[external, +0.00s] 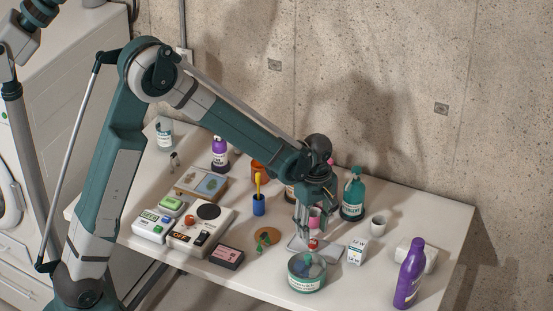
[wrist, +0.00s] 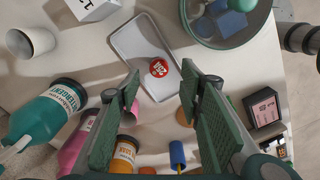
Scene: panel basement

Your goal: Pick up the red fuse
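The red fuse (wrist: 158,68) is a small round red piece with pale lettering on its top. It lies on a shallow grey tray (wrist: 136,42), near the tray's edge closest to my fingers. In the external view the fuse (external: 313,244) shows just beside and below my fingertips. My gripper (wrist: 160,80) is open and empty, pointing down at the tray. Its two green padded fingers are well apart, and the fuse shows between and just beyond their tips in the wrist view. I cannot tell the exact height of the fingertips above the tray.
A round glass bowl (external: 306,272) with blue pieces stands close in front of the tray. A small white box (external: 357,251), a white cup (external: 378,227) and a teal bottle (external: 352,199) stand to the right. A purple bottle (external: 409,275) is near the table's right edge.

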